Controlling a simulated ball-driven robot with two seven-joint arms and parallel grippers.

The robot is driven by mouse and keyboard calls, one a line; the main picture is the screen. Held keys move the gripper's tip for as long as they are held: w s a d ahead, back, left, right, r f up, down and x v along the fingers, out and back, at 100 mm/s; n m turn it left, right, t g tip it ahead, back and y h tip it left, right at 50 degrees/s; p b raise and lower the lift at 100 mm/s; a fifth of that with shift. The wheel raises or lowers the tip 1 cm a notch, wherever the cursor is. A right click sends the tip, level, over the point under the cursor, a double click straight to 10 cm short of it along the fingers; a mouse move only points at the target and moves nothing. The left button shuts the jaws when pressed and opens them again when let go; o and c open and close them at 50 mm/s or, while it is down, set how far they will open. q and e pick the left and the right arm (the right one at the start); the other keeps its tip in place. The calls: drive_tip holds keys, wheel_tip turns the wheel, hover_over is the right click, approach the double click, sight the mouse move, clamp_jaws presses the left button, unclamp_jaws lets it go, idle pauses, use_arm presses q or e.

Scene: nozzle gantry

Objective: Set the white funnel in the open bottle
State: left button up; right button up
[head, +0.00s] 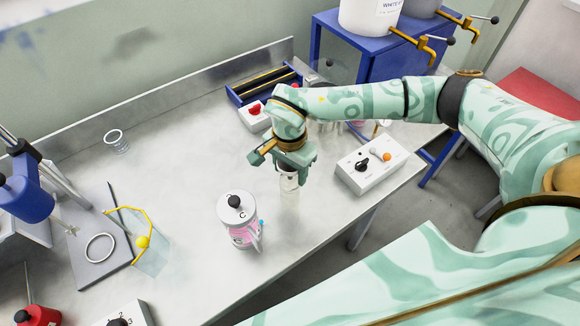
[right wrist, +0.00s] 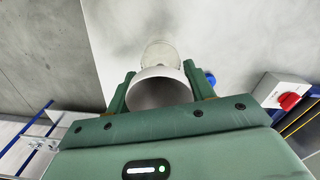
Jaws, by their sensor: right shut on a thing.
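My right gripper (head: 291,163) points down over the middle of the bench. It is shut on the white funnel (right wrist: 160,88), whose wide mouth shows between the fingers in the right wrist view. In the head view the gripper hides most of the funnel. A clear, pale bottle (head: 289,196) stands upright below the gripper. A pale round shape beyond the funnel in the right wrist view looks like this bottle (right wrist: 160,53). I cannot tell whether the funnel's stem is inside the bottle's neck or above it. My left gripper is not in view.
A lidded jar marked C (head: 239,225) stands to the left of the bottle. A small glass (head: 117,141) stands farther left. Bare bench lies between.

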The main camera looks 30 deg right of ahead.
drive_tip(key=shift+f, duration=0.15)
drive_tip(key=o, duration=0.7)
drive_tip(key=shift+c, duration=0.2)
wheel_tip(320, 180, up, 11)
drive_tip(key=p, duration=0.9)
drive_tip(key=shift+w, duration=0.1)
